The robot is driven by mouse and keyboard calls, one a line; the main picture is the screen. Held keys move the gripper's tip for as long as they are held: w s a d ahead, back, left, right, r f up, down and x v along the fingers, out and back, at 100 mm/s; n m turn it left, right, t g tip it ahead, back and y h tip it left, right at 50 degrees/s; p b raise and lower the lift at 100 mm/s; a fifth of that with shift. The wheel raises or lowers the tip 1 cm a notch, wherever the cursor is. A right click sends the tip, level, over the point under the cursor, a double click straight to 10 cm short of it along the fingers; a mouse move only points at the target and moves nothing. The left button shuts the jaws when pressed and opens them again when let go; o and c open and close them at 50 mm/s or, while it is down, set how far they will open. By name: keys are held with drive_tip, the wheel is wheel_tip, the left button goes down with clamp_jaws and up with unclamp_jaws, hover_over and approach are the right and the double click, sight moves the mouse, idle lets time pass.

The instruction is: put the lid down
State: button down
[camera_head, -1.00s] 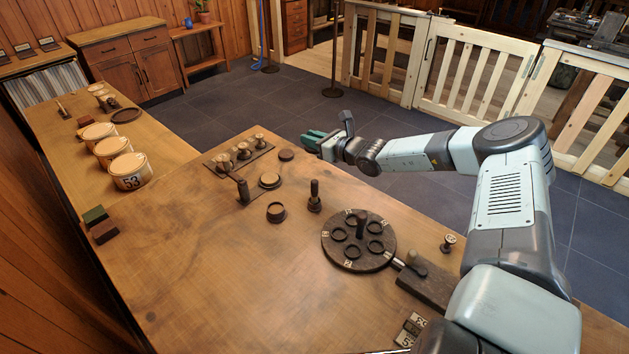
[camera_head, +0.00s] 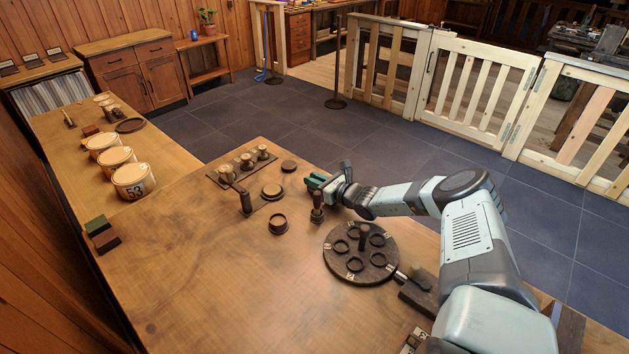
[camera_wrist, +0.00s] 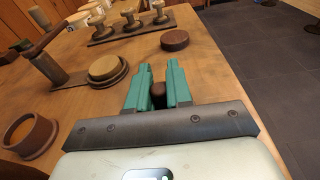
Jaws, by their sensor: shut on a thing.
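My gripper (camera_head: 314,183) is at the far right part of the table, its green fingers (camera_wrist: 157,88) shut on a dark rounded knob (camera_wrist: 158,96). In the head view the knob appears to be the top of a dark upright handle (camera_head: 317,203) with a wider base, at the table surface; the wrist view hides its lower part. A flat dark round disc (camera_head: 289,166), lid-like, lies beyond the gripper and also shows in the wrist view (camera_wrist: 174,40). A pale round-topped piece (camera_head: 271,190) sits to the left. I cannot tell which piece is the lid.
An open dark ring-shaped cup (camera_head: 278,225) stands nearer. A round dark turntable (camera_head: 350,268) with several rings is at the right. A rack (camera_head: 222,180) of spools lies beyond, with an upright crank-like post (camera_head: 245,203) before it.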

drive_tip(key=shift+f, duration=0.15)
drive_tip(key=shift+f, duration=0.35)
drive_tip(key=shift+f, duration=0.15)
drive_tip(key=c, duration=1)
unclamp_jaws()
drive_tip(key=shift+s+f, duration=0.15)
drive_tip(key=shift+f, duration=0.1)
drive_tip(key=shift+c, duration=0.2)
drive_tip(key=shift+r, duration=0.55)
drive_tip(key=v, duration=1.2)
drive_tip(key=shift+r, duration=0.3)
